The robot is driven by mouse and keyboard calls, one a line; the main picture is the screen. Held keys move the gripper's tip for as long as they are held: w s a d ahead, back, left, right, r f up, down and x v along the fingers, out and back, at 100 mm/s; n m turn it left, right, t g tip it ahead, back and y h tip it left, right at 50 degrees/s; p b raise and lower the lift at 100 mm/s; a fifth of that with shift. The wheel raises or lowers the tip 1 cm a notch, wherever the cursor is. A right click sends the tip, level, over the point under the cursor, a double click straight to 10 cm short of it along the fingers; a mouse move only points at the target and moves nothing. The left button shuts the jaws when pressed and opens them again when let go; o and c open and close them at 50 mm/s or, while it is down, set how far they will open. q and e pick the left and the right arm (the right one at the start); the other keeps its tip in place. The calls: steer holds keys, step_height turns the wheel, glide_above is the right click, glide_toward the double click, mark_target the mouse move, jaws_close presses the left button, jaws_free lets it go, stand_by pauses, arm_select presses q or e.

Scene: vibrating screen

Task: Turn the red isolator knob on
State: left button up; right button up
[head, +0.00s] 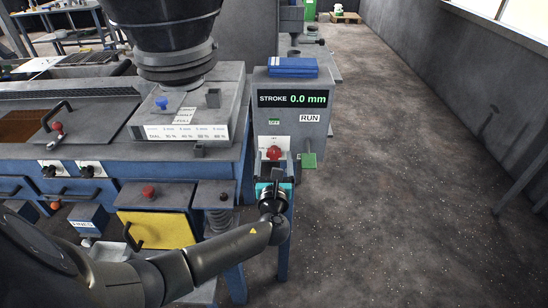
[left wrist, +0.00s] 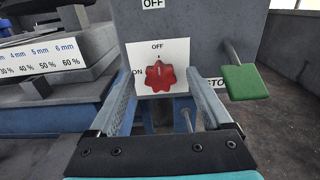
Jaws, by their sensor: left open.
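The red isolator knob (head: 273,153) sits on a white plate on the front of the grey control box (head: 258,115). In the left wrist view the lobed knob (left wrist: 159,76) has OFF printed above it and ON to its left. A small mark at its top lines up with OFF. My left gripper (head: 274,178) is in front of and slightly below the knob in the head view. Its two fingers are open, and in the left wrist view the knob appears between their tips (left wrist: 160,88). I cannot tell whether they touch it. My right gripper is not in view.
A green paddle (left wrist: 246,82) sticks out right of the knob beside a partly hidden STOP label. The display (head: 292,99) reads STROKE 0.0 mm. A blue block (head: 292,67) lies on the box. A yellow panel (head: 155,230) is at left. Floor at right is clear.

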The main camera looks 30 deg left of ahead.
arm_select(q)
steer(key=shift+w+a, duration=0.4)
steer(key=shift+w, duration=0.2)
steer(key=shift+c, duration=0.3)
jaws_close()
